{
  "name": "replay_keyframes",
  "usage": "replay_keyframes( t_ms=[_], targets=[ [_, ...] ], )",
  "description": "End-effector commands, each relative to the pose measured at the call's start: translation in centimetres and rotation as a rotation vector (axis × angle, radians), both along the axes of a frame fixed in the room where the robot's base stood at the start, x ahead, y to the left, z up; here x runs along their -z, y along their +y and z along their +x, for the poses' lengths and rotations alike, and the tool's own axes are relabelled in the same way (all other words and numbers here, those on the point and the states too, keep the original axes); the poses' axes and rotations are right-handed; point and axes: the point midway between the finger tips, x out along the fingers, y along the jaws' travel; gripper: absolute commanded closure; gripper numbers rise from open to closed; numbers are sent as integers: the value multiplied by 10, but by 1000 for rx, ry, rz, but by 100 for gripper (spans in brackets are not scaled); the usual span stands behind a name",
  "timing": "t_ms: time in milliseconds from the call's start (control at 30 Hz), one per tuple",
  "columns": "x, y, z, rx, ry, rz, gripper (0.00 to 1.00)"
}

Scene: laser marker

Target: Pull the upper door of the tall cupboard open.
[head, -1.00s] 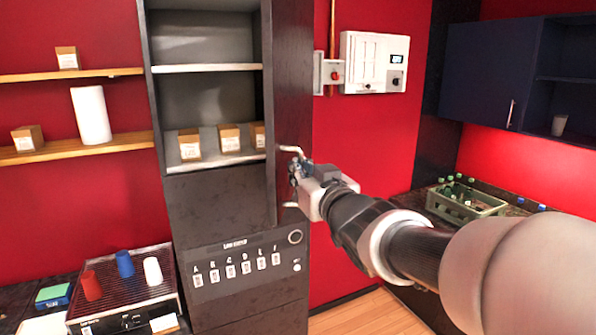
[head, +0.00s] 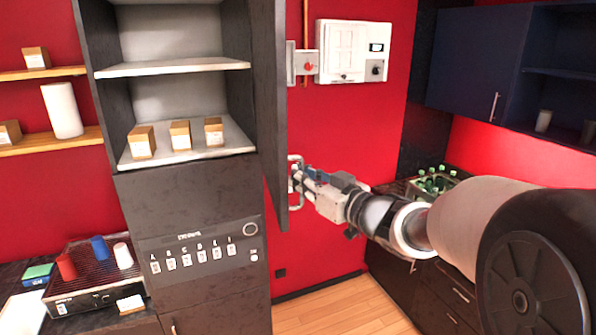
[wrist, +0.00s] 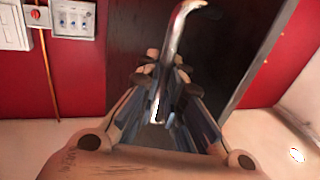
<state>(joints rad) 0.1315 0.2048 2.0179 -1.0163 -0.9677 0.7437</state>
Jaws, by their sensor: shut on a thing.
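The tall cupboard (head: 195,210) is dark, with its upper part standing open. Its upper door (head: 269,110) is swung out on the right side and seen nearly edge-on in the head view. The metal bar handle (head: 298,163) is on the door's right-hand face, near its lower end. My gripper (head: 300,178) is shut on the handle. In the wrist view, my gripper (wrist: 166,95) has its fingers around the handle (wrist: 180,30), with the dark door (wrist: 130,40) behind. The exact contact is partly hidden by the fingers.
Inside the cupboard are small boxes (head: 180,134) on a shelf. A white wall panel (head: 353,50) hangs right of the door. A blue wall cabinet (head: 470,65) and a crate of bottles (head: 432,184) are at the right. Cups (head: 99,248) stand at lower left. Wooden floor (head: 340,300) is clear.

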Motion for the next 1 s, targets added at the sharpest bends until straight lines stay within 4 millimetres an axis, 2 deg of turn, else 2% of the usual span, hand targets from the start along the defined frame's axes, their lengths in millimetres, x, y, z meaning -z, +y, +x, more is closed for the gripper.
replay_keyframes(
  t_ms=[467, 500, 767, 1000],
  targets=[
    [5, 0, 0, -9, 8, -2, 100],
    [5, 0, 0, -9, 8, -2, 90],
    [2, 0, 1, -9, 2, -2, 72],
    [1, 0, 1, -9, 0, -1, 71]
  ],
)
